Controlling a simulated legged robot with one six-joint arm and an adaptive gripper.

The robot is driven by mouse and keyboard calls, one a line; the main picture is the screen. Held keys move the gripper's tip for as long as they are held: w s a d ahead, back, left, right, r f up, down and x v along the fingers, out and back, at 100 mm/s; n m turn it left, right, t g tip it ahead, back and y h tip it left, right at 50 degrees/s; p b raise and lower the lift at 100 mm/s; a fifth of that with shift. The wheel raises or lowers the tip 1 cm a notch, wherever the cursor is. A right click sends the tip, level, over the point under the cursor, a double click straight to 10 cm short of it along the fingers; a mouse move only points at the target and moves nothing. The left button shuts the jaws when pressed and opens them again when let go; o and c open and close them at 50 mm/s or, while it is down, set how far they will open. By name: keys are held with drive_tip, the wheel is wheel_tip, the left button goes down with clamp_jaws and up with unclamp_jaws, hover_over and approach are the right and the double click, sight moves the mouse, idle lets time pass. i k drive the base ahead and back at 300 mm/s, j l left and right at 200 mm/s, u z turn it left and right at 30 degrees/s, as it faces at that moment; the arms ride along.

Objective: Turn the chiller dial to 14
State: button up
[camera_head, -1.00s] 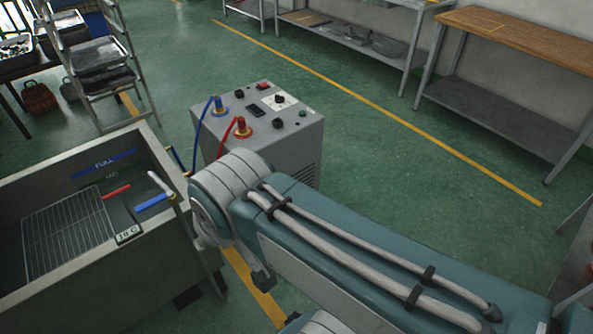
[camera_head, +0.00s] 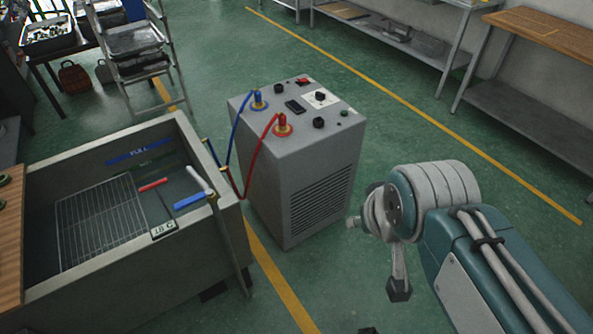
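The grey chiller (camera_head: 290,165) stands on the floor at the centre, with side vents. On its top, the dial (camera_head: 320,97) is a small black knob on a white plate; its setting is too small to read. My arm comes in from the lower right. Its end, where my gripper (camera_head: 375,253) seems to be partly visible, is right of the chiller and apart from it. The arm's wrist partly hides it, and I cannot make out whether its fingers are open or shut. Nothing is seen held. The dial is unobstructed.
Two other black knobs, a dark display (camera_head: 295,106) and a red switch (camera_head: 302,82) are on the chiller top. Blue and red hoses (camera_head: 262,150) run left to a tank (camera_head: 180,130) beside it. Green floor right of the chiller is free; benches stand behind.

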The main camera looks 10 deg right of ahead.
sight(320, 95)
drive_tip(key=i+l+u, duration=0.1)
drive_tip(key=i+l, duration=0.5)
drive_tip(key=i+l+u, duration=0.15)
drive_tip(key=i+l, duration=0.15)
drive_tip(key=l, duration=0.15)
drive_tip(key=i+l, duration=0.25)
drive_tip(key=l, duration=0.15)
drive_tip(key=i+l+u, duration=0.15)
drive_tip(key=i+l, duration=0.4)
drive_tip(key=l, duration=0.3)
drive_tip(key=j+u, duration=0.05)
